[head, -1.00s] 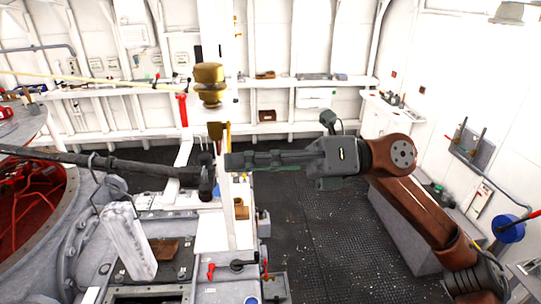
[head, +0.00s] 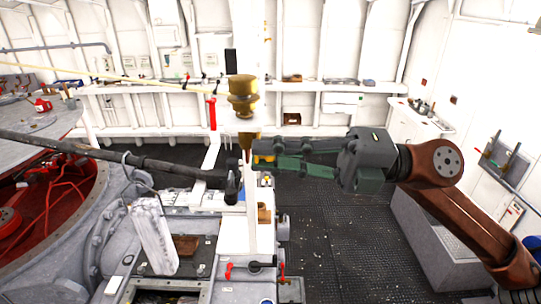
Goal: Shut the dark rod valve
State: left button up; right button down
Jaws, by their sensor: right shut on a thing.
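A long dark rod (head: 110,156) slopes in from the left edge and ends at a dark joint (head: 232,184) beside a white post. A small dark lever (head: 262,264) sits low on the grey block, next to a red one. I cannot tell for sure which of these belongs to the dark rod valve. My right gripper (head: 266,152) reaches in from the right, right of the post and above the dark joint. It is shut on a small yellow piece (head: 263,147) at its fingertips, partly hidden by the fingers. My left gripper is not in view.
A brass fitting (head: 242,97) stands on the post just above left of my right gripper. The red lever (head: 228,269) is at the front. A large open ring with red inside fills the left. The dark riveted floor (head: 340,235) on the right is clear.

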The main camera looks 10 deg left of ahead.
jog(key=shift+w+d+r, duration=0.1)
jog(key=shift+r, duration=0.25)
jog(key=c, duration=2.3)
grip_release()
jog(key=o, duration=0.4)
jog(key=shift+f, duration=0.15)
jog(key=v, duration=1.2)
